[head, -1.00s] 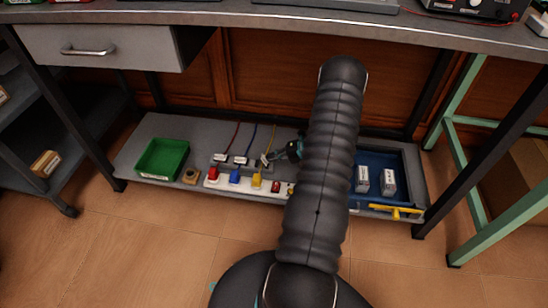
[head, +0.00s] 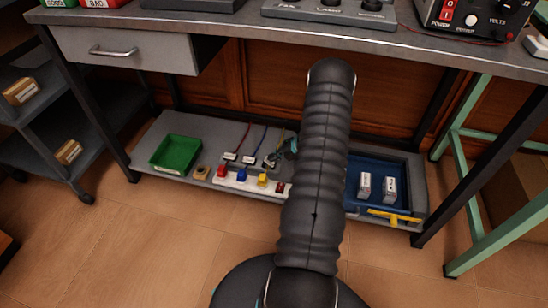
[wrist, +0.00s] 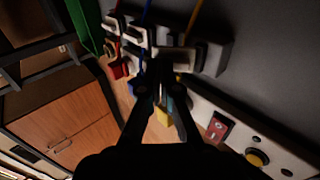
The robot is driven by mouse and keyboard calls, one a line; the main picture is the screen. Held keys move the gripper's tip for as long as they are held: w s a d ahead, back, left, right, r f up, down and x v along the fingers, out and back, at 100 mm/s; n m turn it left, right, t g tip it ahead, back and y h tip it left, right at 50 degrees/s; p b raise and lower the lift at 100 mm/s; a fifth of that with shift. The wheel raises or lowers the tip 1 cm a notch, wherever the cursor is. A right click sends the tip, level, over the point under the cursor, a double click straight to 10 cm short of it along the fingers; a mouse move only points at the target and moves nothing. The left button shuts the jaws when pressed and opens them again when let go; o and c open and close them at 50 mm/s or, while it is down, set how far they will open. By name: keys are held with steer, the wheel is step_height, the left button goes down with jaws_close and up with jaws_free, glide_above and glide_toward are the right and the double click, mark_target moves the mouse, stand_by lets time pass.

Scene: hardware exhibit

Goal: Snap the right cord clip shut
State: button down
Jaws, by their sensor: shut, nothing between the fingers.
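The right cord clip (wrist: 178,60), a pale bar on a dark base with the yellow cord (wrist: 194,18) running to it, is in the wrist view just beyond my fingertips. My gripper (wrist: 158,68) is shut and empty, its tips at or very near the clip's front edge; I cannot tell whether they touch. In the head view my gripper (head: 275,158) covers most of this clip. Whether the clip is fully closed cannot be told. The other two clips, on the blue cord (wrist: 137,36) and the red cord (wrist: 112,22), sit to its left.
A white power strip (head: 232,183) with red, blue and yellow plugs lies in front of the clips. A green tray (head: 176,153) and a wooden block (head: 202,172) are left, a blue tray (head: 372,170) with two white boxes right. The bench top (head: 230,22) overhangs the shelf.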

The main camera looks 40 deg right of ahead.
steer(key=shift+w+a, duration=0.3)
steer(key=shift+w, duration=0.2)
steer(key=shift+f, duration=0.1)
steer(key=shift+s+d+f, duration=0.35)
steer(key=shift+s, duration=0.2)
steer(key=shift+d+r, duration=0.1)
